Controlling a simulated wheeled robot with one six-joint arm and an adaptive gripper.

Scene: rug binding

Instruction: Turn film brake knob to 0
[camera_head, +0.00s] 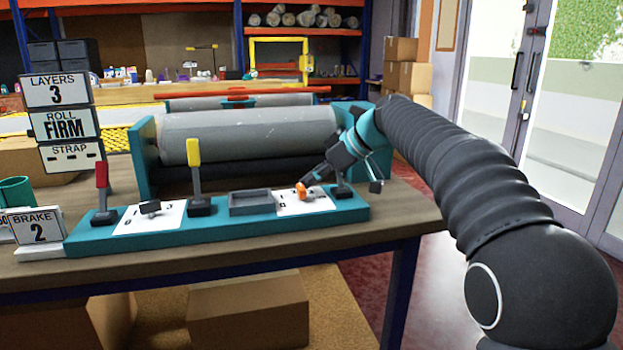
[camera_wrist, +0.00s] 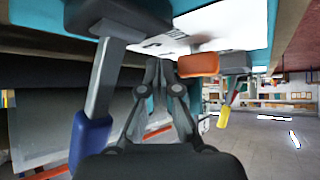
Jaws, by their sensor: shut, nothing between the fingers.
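An orange knob (camera_head: 301,189) stands on the right white dial plate (camera_head: 318,205) of the teal control panel. A black knob (camera_head: 151,207) sits on the left dial plate (camera_head: 135,219). I cannot read which knob is the film brake. A sign (camera_head: 38,226) at the left reads BRAKE 2. My gripper (camera_head: 308,182) is shut and empty, reaching down right by the orange knob. In the wrist view the orange knob (camera_wrist: 198,65) is just right of my closed fingertips (camera_wrist: 163,62); I cannot tell whether they touch.
A lever with a blue handle (camera_wrist: 92,140) stands close to my gripper in the wrist view. A yellow lever (camera_head: 194,158) and a red lever (camera_head: 102,185) rise from the panel. A shallow grey tray (camera_head: 252,203) lies between the plates. A large grey roller (camera_head: 245,133) is behind.

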